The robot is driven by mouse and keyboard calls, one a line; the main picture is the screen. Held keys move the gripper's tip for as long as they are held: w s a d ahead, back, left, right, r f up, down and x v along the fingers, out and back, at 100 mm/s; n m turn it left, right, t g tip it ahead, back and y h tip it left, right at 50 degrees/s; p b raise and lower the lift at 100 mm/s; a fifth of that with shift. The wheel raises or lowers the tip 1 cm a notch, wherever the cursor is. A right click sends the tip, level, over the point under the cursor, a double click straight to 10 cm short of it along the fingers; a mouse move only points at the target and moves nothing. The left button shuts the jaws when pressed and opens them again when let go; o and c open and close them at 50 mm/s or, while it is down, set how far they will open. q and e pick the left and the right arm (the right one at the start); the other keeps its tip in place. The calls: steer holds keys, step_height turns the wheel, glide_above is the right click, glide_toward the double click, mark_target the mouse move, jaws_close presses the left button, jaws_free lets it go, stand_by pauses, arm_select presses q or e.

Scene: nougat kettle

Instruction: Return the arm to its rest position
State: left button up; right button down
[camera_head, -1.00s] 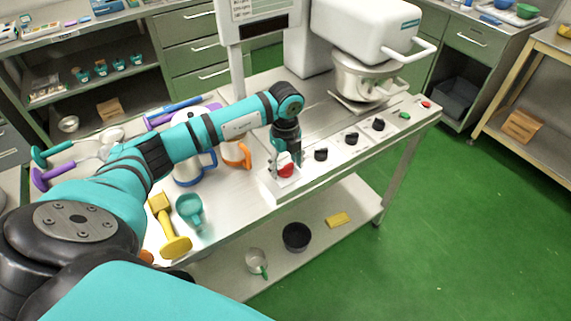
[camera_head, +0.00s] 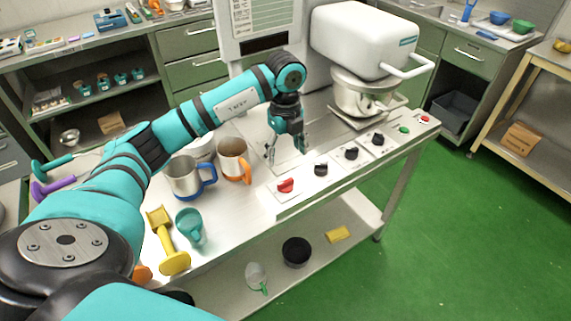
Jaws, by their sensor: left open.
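My left arm reaches in from the left across the steel workbench (camera_head: 225,205). My left gripper (camera_head: 286,156) points down over the bench, just behind the control panel with its red knob (camera_head: 286,186) and black knobs (camera_head: 321,169). Its fingers are spread and nothing shows between them. It is apart from the red knob. My right gripper does not show.
Green floor at right is clear.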

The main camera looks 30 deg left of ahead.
arm_select(q)
steer(key=shift+r, duration=0.6)
